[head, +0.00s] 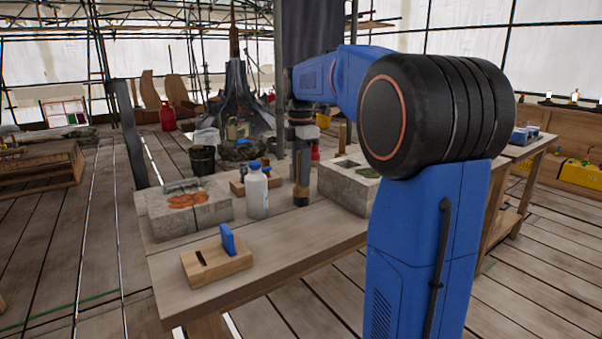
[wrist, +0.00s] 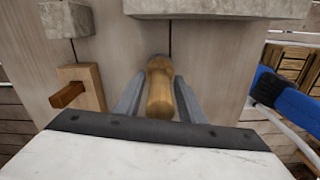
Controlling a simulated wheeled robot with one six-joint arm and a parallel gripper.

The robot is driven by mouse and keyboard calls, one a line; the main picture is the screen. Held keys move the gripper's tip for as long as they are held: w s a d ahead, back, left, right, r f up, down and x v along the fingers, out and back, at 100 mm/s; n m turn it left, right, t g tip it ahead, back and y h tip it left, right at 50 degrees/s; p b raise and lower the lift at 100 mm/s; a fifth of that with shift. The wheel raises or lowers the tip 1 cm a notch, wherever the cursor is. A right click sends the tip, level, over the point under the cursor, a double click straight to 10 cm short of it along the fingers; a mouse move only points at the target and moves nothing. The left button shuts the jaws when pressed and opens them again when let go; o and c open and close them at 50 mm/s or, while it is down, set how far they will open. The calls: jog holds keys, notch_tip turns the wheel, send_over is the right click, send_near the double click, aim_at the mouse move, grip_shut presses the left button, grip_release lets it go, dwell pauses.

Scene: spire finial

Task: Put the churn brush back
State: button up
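The churn brush, a turned wooden handle (wrist: 160,88) in the wrist view, sits between the two grey fingers of my gripper (wrist: 160,95). The fingertips lie against both sides of the handle, with no clear gap. In the head view my gripper (head: 301,172) points straight down over the middle of the workbench. A dark brown end (head: 301,196) shows below it, at or just above the bench top. The bristles cannot be made out in either view.
On the workbench (head: 290,245) stand a left stone block (head: 165,222), a right stone block (head: 345,190), a white bottle (head: 257,197) close to my gripper, and a wooden block (head: 215,262) with a blue piece in front. The front middle of the bench is clear.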

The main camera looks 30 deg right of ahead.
dwell(0.3)
notch_tip(320, 180, up, 12)
jog(key=shift+r, duration=0.15)
dwell(0.4)
dwell(0.5)
